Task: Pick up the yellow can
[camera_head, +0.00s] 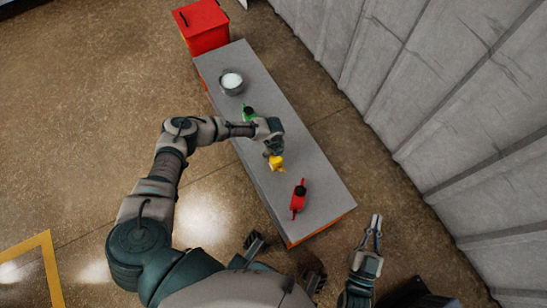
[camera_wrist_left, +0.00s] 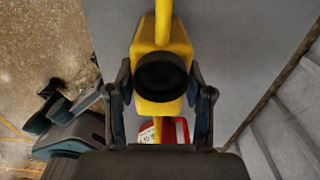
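The yellow can (camera_head: 277,164) stands on the grey table, just below my left gripper (camera_head: 271,149) in the head view. In the left wrist view the yellow can (camera_wrist_left: 160,50) shows its dark round cap and yellow spout. The two fingers of my left gripper (camera_wrist_left: 160,88) are apart, one on each side of the can and close to its sides. I see no clear grip on it. My right gripper (camera_head: 376,222) is off the table at the lower right, empty, with its two fingers slightly apart.
The long grey table (camera_head: 316,170) also holds a red can (camera_head: 298,197), a green can (camera_head: 249,113) and a round metal bowl (camera_head: 231,82) with white contents. A red box (camera_head: 203,27) stands at the table's far end. A corrugated wall (camera_head: 430,90) runs along the right.

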